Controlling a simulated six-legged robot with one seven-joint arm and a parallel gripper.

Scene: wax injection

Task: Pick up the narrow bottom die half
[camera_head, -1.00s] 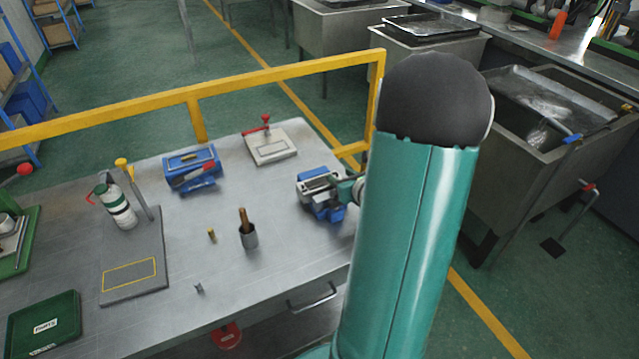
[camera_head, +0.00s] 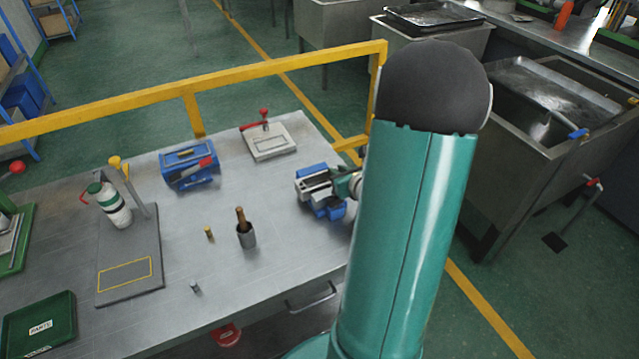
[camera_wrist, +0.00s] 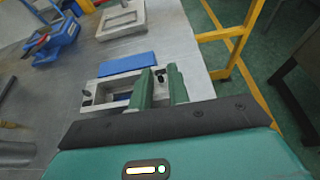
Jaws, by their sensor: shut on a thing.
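The narrow bottom die half (camera_head: 316,188) is a grey metal block with a recess, at the right end of the bench in the head view. It also shows in the wrist view (camera_wrist: 200,85), directly ahead of the palm. My gripper (camera_head: 347,187) comes in from its right side. In the wrist view the green fingers of my gripper (camera_wrist: 162,84) are shut on the die half's near right part. Blue parts show around it, one of them a flat blue block (camera_wrist: 128,63) behind it. Whether the die half is clear of what lies under it cannot be told.
A yellow rail (camera_head: 150,97) runs along the back. The bench between them is mostly clear.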

